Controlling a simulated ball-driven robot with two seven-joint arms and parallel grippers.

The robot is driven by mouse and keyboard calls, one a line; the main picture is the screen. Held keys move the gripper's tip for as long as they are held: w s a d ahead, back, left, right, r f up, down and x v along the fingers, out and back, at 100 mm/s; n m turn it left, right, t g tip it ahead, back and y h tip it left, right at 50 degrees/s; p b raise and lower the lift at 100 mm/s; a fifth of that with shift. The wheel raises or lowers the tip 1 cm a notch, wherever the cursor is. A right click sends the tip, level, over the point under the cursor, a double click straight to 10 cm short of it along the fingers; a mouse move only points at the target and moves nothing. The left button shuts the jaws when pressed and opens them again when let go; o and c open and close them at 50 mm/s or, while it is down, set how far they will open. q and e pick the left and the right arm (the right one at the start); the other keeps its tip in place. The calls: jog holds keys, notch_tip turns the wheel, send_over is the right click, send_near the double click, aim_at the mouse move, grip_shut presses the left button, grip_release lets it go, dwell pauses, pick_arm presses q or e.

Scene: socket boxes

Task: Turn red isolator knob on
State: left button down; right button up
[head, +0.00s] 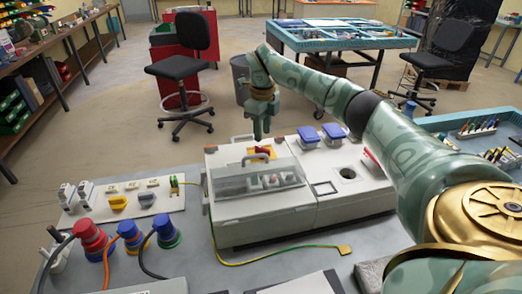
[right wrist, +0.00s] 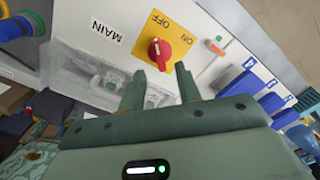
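The red isolator knob (right wrist: 158,54) sits on a yellow plate (right wrist: 180,28) marked OFF and ON, beside a MAIN label. A white mark on the knob points toward the OFF lettering. In the head view the yellow plate and knob (head: 258,152) are at the back of the grey socket box (head: 265,222), partly behind my right gripper (head: 261,130). In the right wrist view my right gripper (right wrist: 160,82) is open and empty, its two fingers spread just short of the knob. My left gripper is in neither view.
A clear cover (head: 262,180) lies over switches in front of the knob. Two blue socket lids (head: 320,135) are to the right. A panel with red and blue plugs (head: 90,234) and cables stands at left. A green-yellow wire (head: 285,260) lies on the bench in front.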

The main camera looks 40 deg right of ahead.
aim_at(263, 148)
notch_tip(263, 148, down, 6)
jog(key=shift+f+b, duration=0.1)
jog(key=shift+b, duration=0.55)
grip_shut()
